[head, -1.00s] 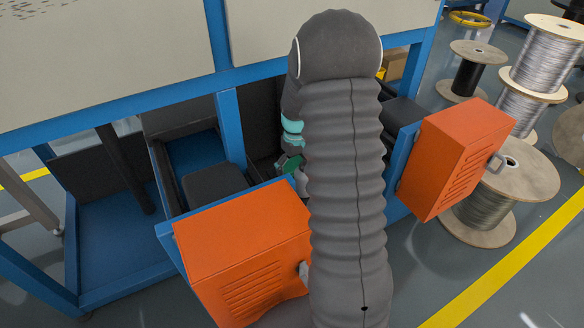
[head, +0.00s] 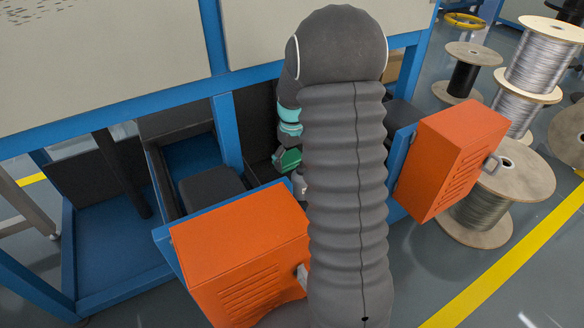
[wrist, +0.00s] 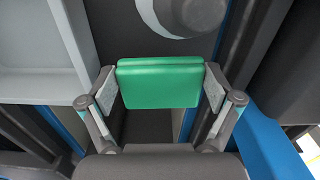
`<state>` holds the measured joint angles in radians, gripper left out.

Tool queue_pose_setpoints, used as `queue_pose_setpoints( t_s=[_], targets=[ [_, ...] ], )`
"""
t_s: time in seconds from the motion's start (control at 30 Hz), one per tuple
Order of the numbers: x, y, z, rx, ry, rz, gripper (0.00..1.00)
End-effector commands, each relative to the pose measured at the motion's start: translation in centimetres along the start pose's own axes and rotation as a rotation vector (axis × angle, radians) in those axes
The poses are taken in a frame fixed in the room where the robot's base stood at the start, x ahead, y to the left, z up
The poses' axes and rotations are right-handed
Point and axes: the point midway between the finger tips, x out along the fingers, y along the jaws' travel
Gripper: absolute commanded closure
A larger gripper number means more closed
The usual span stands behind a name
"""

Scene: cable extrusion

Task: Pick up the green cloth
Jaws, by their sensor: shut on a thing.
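The green cloth (wrist: 160,85) looks like a flat folded pad in the wrist view. It sits between the two fingers of my gripper (wrist: 160,92), which is shut on it from the left and right sides. In the head view a small part of the green cloth (head: 288,160) shows just left of my arm, inside the blue-framed machine. My arm hides most of my gripper there.
Two orange boxes, one at left (head: 240,255) and one at right (head: 452,160), flank my arm. The machine's blue frame (head: 226,130) and dark compartments surround the gripper. Wire spools (head: 500,180) stand at the right. A grey tray (wrist: 35,45) is close at left in the wrist view.

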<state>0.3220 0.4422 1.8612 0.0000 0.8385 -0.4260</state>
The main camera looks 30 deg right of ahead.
Motion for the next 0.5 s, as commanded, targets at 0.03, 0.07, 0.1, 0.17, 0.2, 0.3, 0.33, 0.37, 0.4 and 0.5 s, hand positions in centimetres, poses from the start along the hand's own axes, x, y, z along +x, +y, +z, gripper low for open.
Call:
queue_pose_setpoints(
  t_s=[0.03, 0.07, 0.1, 0.17, 0.2, 0.3, 0.33, 0.37, 0.4, 0.5],
  targets=[
    [-1.3, 0.1, -0.1, 0.000, 0.005, 0.002, 0.40],
    [-2.0, 0.0, -0.1, 0.000, 0.005, 0.002, 0.40],
    [-2.9, 0.0, -0.1, 0.000, 0.004, 0.002, 0.40],
    [-4.2, 0.0, -0.1, 0.000, 0.005, 0.002, 0.40],
    [-5.0, 0.0, -0.1, 0.000, 0.005, 0.002, 0.40],
    [-6.9, 0.0, -0.1, 0.000, 0.004, 0.002, 0.40],
    [-7.5, 0.0, -0.1, 0.000, 0.004, 0.002, 0.40],
    [-8.0, 0.0, -0.1, 0.000, 0.004, 0.002, 0.40],
    [-7.6, 0.9, 0.5, 0.005, -0.001, 0.000, 0.40],
    [-7.5, 2.7, 1.6, 0.006, 0.000, 0.000, 0.40]
  ],
)
